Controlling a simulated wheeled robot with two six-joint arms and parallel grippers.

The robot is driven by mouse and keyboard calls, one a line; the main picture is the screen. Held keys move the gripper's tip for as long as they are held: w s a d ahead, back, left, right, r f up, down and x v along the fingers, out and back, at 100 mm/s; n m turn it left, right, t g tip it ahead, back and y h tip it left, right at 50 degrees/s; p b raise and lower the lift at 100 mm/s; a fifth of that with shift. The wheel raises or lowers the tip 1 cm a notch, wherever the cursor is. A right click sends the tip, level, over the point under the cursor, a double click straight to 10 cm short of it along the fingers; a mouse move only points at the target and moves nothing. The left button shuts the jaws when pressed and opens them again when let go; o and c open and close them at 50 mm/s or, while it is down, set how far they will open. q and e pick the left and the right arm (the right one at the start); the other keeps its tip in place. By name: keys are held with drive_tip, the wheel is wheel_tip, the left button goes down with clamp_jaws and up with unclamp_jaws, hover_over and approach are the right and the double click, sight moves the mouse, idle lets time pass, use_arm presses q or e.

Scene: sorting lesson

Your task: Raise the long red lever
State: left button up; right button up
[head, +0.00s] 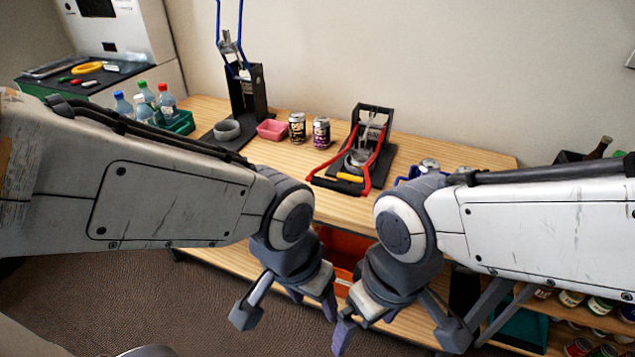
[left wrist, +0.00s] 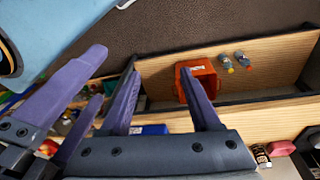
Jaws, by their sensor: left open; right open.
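The long red lever (head: 380,160) belongs to a black can press (head: 372,117) on the wooden table. Its two red arms slope down toward the table's front edge, and its cross handle (head: 335,184) lies low near the base. A round grey cup (head: 358,158) sits between the arms. My left gripper (head: 313,308) is open and empty, below and in front of the table; its spread fingers also show in the left wrist view (left wrist: 160,78). My right gripper (head: 365,327) is open and empty beside it, also well away from the lever.
A second press with a raised blue lever (head: 241,40) stands left. Two cans (head: 321,132), a pink bin (head: 272,130) and bottles (head: 147,96) in a green crate stand on the table. An orange bin (left wrist: 200,78) is on the shelf below. The two grippers are close together.

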use_arm(q)
drive_tip(key=w+d+f+n+t+h+b, duration=0.1)
drive_tip(key=w+d+f+n+t+b, duration=0.15)
drive_tip(key=w+f+n, duration=0.45)
drive_tip(key=n+t+h+b, duration=0.2)
drive_tip(key=n+t+b, duration=0.6)
drive_tip(key=n+t, duration=0.35)
approach(335, 189)
drive_tip(key=r+x, duration=0.1)
drive_tip(key=x, duration=0.3)
drive_tip(key=shift+w+f+n, duration=0.1)
drive_tip(key=shift+f+n, duration=0.45)
drive_tip(key=shift+w+d+p, duration=0.15)
drive_tip(key=shift+w+p, duration=0.15)
drive_tip(key=shift+w, duration=0.05)
drive_tip(key=x, duration=0.9)
drive_tip(key=shift+w+p, duration=0.2)
drive_tip(key=shift+p, duration=0.25)
drive_tip(key=shift+f, duration=0.15)
clamp_jaws()
